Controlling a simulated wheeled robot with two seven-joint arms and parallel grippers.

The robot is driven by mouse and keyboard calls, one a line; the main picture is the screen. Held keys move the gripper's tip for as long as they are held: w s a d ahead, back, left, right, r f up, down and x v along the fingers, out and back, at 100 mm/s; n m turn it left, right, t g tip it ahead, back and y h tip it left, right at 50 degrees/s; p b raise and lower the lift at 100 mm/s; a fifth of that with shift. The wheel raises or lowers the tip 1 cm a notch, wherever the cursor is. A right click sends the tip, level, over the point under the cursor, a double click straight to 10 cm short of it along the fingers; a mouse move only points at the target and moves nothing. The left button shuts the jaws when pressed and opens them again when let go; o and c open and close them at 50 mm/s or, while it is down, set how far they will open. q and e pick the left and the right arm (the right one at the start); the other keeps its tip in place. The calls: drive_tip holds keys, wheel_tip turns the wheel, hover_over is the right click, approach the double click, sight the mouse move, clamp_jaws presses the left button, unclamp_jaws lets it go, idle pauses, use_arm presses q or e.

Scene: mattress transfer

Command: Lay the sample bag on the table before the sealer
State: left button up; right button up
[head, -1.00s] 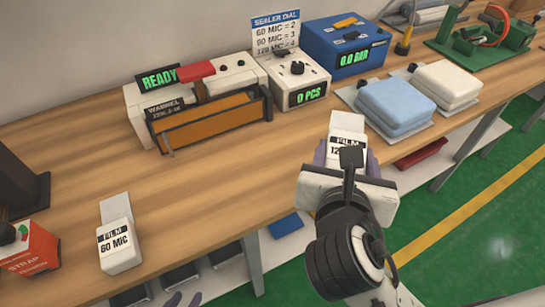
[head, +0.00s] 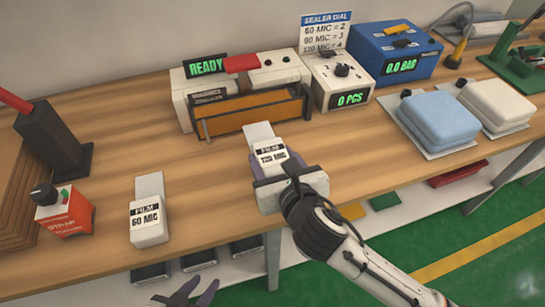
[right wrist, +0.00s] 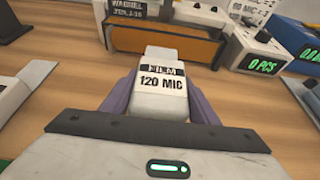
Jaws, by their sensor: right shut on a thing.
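A white sample bag (head: 270,153) labelled FILM 120 MIC is held in my right gripper (head: 274,165), pale flap pointing at the sealer. In the right wrist view the bag (right wrist: 162,78) lies between the purple fingers (right wrist: 160,95). It is over the table (head: 210,165), just in front of the sealer (head: 262,118), which has an orange front and a green READY sign; whether it touches the table I cannot tell. My left gripper (head: 192,292) is at the bottom edge, low in front of the table, fingers apart and empty.
A second white bag (head: 150,221) marked FILM 60 MIC lies on the table to the left. A red strap box (head: 65,212) stands further left. The dial box (head: 342,80), a blue pressure box (head: 395,50) and blue and white padded stacks (head: 440,118) stand right.

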drive_tip(key=shift+s, duration=0.1)
drive_tip(key=shift+f+b, duration=1.05)
drive_tip(key=shift+f, duration=1.45)
drive_tip(key=shift+f, duration=0.7)
drive_tip(key=o, duration=1.2)
drive_tip(key=v, duration=1)
drive_tip(key=shift+s+r, duration=0.1)
drive_tip(key=shift+r, duration=0.05)
